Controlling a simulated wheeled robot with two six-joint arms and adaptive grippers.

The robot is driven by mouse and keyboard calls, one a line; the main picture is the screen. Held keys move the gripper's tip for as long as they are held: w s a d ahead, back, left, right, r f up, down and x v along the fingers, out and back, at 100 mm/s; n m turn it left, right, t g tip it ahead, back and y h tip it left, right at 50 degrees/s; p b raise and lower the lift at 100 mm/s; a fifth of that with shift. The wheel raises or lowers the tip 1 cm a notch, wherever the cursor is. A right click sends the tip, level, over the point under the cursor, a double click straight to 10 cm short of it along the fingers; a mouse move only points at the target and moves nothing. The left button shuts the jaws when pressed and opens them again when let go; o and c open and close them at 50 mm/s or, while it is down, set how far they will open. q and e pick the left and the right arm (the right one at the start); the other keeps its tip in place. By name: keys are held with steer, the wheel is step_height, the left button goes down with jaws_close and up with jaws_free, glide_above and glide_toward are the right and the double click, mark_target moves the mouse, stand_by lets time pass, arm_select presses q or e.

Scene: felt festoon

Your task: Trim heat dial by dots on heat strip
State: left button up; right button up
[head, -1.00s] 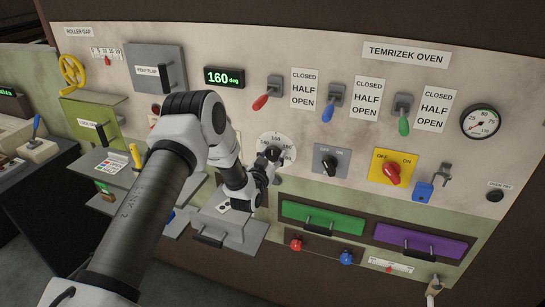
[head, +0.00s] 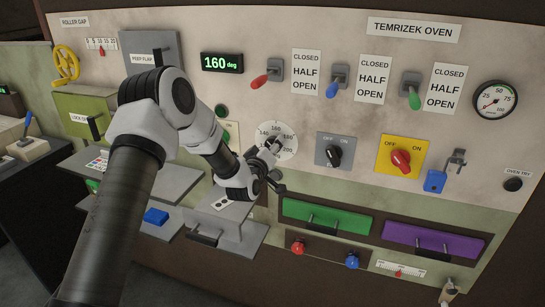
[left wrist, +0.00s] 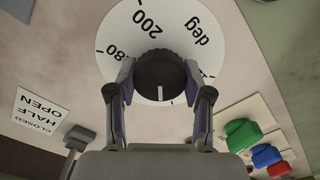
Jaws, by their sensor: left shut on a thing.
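The heat dial (head: 287,145) is a round white plate with black numbers on the pale panel. Its black ribbed knob (left wrist: 160,70) bears a white line, which points down in the left wrist view. My left gripper (head: 272,148) is at the dial, and its fingers (left wrist: 161,92) are shut on the knob from both sides. The fingers hide part of the numbers. The green display (head: 221,62) reads 160 deg. A small white strip with dark marks (head: 224,203) lies on the grey tray below the dial; its dots are too small to count. My right gripper is not in view.
A black switch (head: 334,153) and a red switch on a yellow plate (head: 401,160) stand right of the dial. Red, blue and green levers (head: 414,95) are above. Green (head: 326,218) and purple drawers (head: 430,240) are below. The grey tray (head: 240,236) juts out under my arm.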

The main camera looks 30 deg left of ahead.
arm_select(q)
steer(key=shift+n+b, duration=1.15)
steer(key=shift+n, duration=0.15)
steer(key=o, duration=1.2)
steer(key=v, duration=1.2)
steer(key=shift+a, duration=0.1)
